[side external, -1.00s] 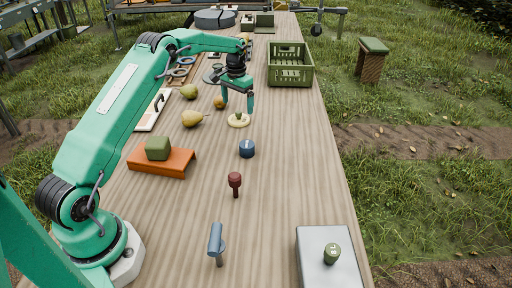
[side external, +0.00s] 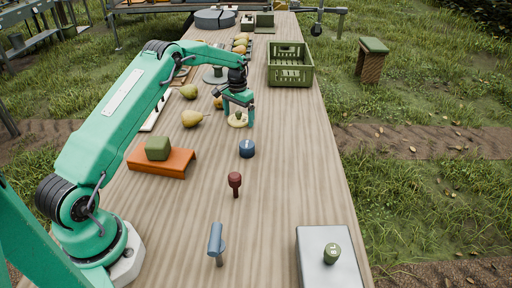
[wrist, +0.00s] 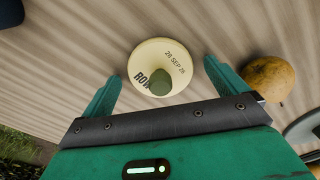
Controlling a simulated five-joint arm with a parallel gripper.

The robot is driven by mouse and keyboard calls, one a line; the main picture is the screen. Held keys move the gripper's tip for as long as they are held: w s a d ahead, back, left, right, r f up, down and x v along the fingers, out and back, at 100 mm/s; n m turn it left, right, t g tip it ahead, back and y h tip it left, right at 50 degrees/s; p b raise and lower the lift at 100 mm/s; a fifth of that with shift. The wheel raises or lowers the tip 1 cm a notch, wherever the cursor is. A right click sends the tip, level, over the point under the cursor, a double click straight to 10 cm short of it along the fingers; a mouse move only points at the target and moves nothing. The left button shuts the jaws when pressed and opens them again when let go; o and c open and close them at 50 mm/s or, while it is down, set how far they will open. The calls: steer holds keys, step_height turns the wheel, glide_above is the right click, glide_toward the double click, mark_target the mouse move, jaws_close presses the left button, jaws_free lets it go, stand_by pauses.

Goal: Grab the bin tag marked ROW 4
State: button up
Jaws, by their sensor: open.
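In the side view the tag (side external: 237,122) lies flat on the table. My gripper (wrist: 158,82) is open, with one green finger on each side of the tag and the knob between them. In the side view my gripper (side external: 238,115) is low over the tag. I cannot tell whether the fingers touch it.
A brownish pear (wrist: 269,79) lies close beside the right finger in the wrist view. A blue round item (side external: 247,149) stands nearer. A green crate (side external: 290,72) is behind right.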

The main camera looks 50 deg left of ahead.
mark_target(239, 112)
steer(key=c, duration=1.1)
steer(key=shift+r, duration=0.15)
steer(key=shift+r, duration=0.5)
step_height(239, 112, up, 3)
steer(key=shift+r, duration=0.1)
steer(key=d+r, duration=0.2)
steer(key=d, duration=0.1)
steer(key=s+d+r, duration=0.1)
steer(key=d+r, duration=0.1)
steer(key=d, duration=0.2)
steer(key=s+d+r, duration=0.1)
steer(key=d+r, duration=0.1)
steer(key=d, duration=0.2)
steer(key=shift+d+r, duration=0.25)
steer(key=shift+r, duration=0.05)
